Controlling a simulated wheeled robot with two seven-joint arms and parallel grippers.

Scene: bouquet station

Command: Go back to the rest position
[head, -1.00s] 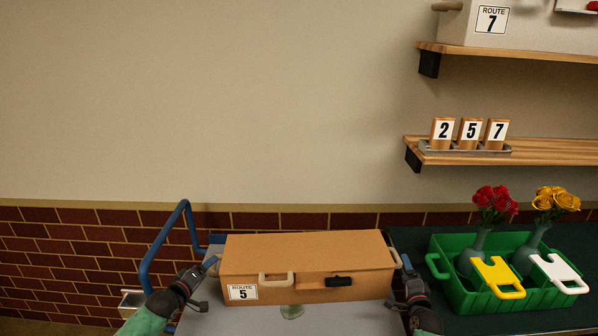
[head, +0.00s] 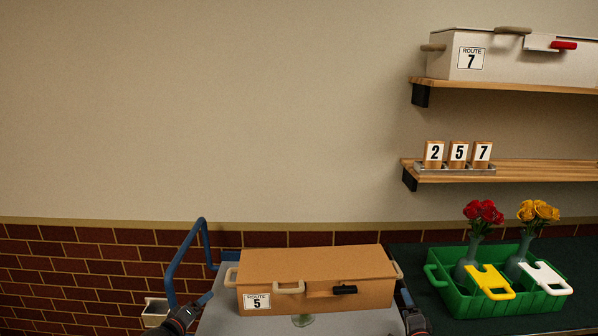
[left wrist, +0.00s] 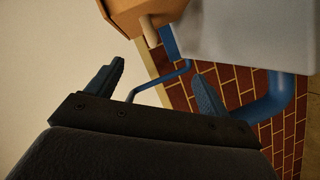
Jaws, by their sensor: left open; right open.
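My left gripper (head: 205,300) is low at the left of the brown Route 5 box (head: 330,278), apart from its left handle. In the left wrist view my left gripper (left wrist: 155,85) is open with nothing between its fingers. My right gripper (head: 405,296) is beside the right end of the box, partly cut off by the lower picture edge; it is open and I see nothing held in it. The box is closed and sits on a grey cart top (head: 225,322).
A blue cart rail (head: 172,262) rises beside my left gripper. A green crate (head: 462,302) with vases of red roses (head: 482,211) and yellow roses (head: 538,211) stands at right. Shelves hold number blocks (head: 458,152) and a white Route 7 box (head: 510,60). The wall area above the cart is clear.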

